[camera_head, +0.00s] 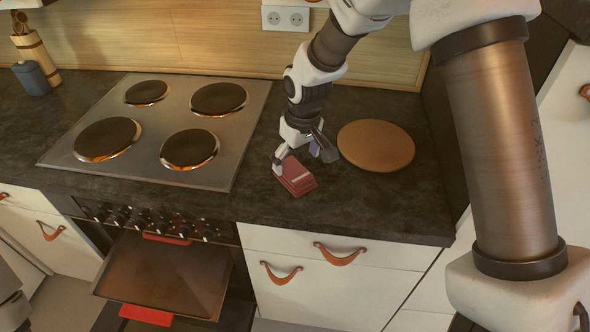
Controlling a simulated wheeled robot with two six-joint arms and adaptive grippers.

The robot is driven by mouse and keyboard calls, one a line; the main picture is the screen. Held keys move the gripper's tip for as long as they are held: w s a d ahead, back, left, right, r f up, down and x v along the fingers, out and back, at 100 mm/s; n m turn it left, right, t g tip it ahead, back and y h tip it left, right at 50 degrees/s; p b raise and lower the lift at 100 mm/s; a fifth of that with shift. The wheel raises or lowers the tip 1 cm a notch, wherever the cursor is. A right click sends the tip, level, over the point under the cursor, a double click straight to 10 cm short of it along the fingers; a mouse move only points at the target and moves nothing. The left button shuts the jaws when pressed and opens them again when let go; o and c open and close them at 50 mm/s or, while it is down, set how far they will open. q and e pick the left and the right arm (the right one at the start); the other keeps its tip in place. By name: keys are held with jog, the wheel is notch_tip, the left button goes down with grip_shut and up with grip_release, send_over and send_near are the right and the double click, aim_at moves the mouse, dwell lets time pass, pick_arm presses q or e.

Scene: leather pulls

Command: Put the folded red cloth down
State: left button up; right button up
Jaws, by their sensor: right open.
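The folded red cloth (297,180) is a small stack on the dark countertop (360,213), between the stove and a round wooden board. My right gripper (302,162) comes down from above and its fingers are spread. One finger is beside the left of the cloth; the other is behind it to the right, by the board. Whether a finger still touches the cloth cannot be told. My left gripper does not show; only a dark part of my body is at the lower left edge.
The round wooden board (376,146) lies right of the cloth. The stove (224,142) with its hotplates is to the left. Below, the oven door (168,276) is open, and drawers with leather pulls (340,255) face forward. Countertop in front of the board is clear.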

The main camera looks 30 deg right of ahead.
aim_at(300, 176)
notch_tip(300, 176, up, 7)
jog(key=s, duration=0.1)
jog(key=shift+r, duration=0.2)
jog(key=shift+s, duration=0.15)
